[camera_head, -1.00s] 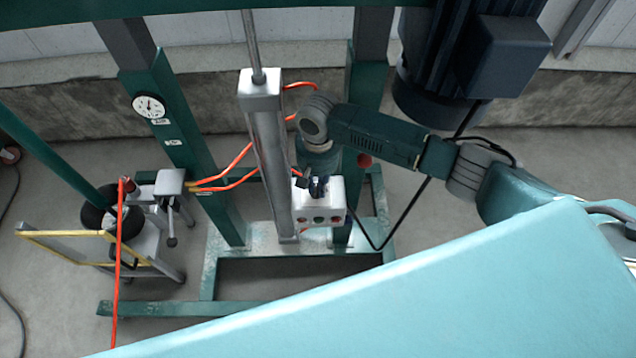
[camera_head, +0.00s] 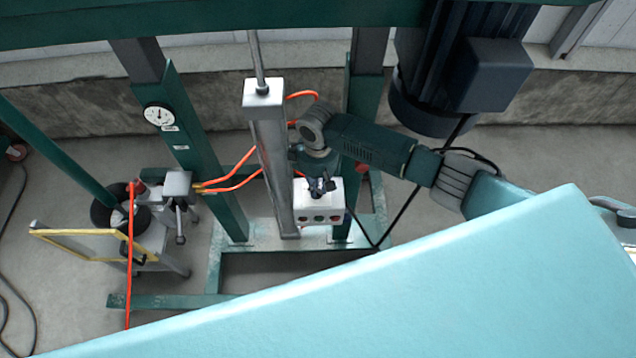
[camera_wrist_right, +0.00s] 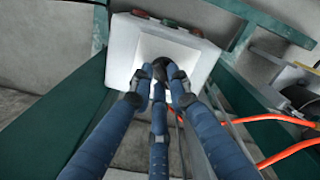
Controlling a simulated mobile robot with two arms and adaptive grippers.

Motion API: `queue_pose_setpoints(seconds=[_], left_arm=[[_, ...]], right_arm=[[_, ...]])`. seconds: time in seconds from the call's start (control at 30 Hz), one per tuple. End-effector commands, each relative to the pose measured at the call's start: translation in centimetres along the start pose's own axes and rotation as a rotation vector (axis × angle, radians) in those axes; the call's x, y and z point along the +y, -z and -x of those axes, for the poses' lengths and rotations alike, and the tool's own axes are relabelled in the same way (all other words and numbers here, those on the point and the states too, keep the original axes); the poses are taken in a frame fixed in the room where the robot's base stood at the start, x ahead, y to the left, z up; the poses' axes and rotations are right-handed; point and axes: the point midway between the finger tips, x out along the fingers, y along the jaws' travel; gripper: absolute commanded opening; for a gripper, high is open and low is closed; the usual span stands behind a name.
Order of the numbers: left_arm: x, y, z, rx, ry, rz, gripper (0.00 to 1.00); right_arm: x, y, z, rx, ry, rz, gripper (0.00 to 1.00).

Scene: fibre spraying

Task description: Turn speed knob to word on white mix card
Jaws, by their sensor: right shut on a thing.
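The white control box (camera_head: 318,200) stands on the green frame beside the silver column, with a row of buttons on its front. My right gripper (camera_head: 320,186) is at the top of this box. In the right wrist view, the blue fingers of my right gripper (camera_wrist_right: 160,75) close together on the box's white face (camera_wrist_right: 203,60). I cannot read a word on any card. My left gripper is not in view.
Orange hoses (camera_head: 232,186) run from a grey fitting at left toward the column. A large dark motor (camera_head: 440,90) hangs at upper right. A yellow-edged cart (camera_head: 90,255) stands at left. The floor between cart and frame is mostly open.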

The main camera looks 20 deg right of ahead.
Motion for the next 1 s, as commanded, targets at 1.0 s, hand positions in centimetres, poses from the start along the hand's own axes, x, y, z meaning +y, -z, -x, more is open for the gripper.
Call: queue_pose_setpoints(seconds=[1.0], left_arm=[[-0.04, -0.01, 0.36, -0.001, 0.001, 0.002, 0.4]], right_arm=[[0.01, 0.11, 0.05, 0.002, -0.001, 0.085, 0.35]])
